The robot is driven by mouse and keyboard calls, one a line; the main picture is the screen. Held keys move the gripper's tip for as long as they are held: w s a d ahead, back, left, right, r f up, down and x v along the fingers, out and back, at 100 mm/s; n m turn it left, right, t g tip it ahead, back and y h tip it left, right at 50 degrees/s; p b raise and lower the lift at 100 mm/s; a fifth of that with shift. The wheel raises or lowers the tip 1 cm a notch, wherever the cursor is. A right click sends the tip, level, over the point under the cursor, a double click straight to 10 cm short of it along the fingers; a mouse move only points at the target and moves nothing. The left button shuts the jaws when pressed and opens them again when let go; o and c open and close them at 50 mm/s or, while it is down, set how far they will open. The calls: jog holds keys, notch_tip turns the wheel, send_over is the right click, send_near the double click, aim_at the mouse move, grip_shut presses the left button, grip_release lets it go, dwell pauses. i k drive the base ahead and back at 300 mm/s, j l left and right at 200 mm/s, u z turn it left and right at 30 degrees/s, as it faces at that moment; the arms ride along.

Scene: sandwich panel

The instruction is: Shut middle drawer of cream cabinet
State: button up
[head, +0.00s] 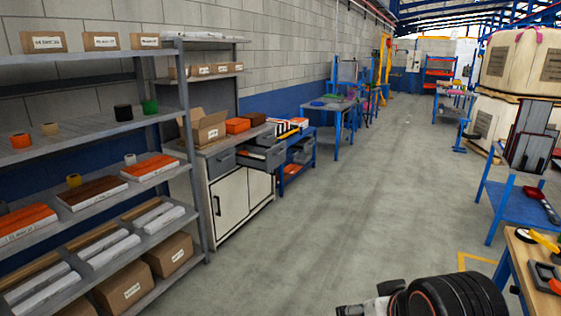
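The cream cabinet (230,203) stands against the left wall, just past the grey shelving, with two cream doors and a row of grey drawers under its top. The left drawer (222,160) looks shut. The middle drawer (265,157) sticks out toward the aisle, with dark contents showing inside. The right end of the drawer row is hard to make out behind it. Part of my arm, black and ringed with a pale piece beside it, shows at the bottom right, far from the cabinet. No gripper fingers can be made out.
Grey shelving (95,133) with boxes stands in the left foreground, beside the cabinet. An open carton (204,130) sits on the cabinet top. A blue bench (300,160) stands beyond. The central floor is clear. A blue table (520,205) stands at right.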

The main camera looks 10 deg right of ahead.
aim_at(257, 152)
jog(key=i+l+z, duration=0.1)
jog(key=i+z, duration=0.35)
jog(key=i, duration=2.4)
jog(key=i+u, duration=0.2)
jog(key=i, duration=0.35)
jog(key=i+l+u, duration=0.15)
jog(key=i, duration=0.4)
jog(key=i+l+u, duration=0.2)
jog(key=i, duration=0.35)
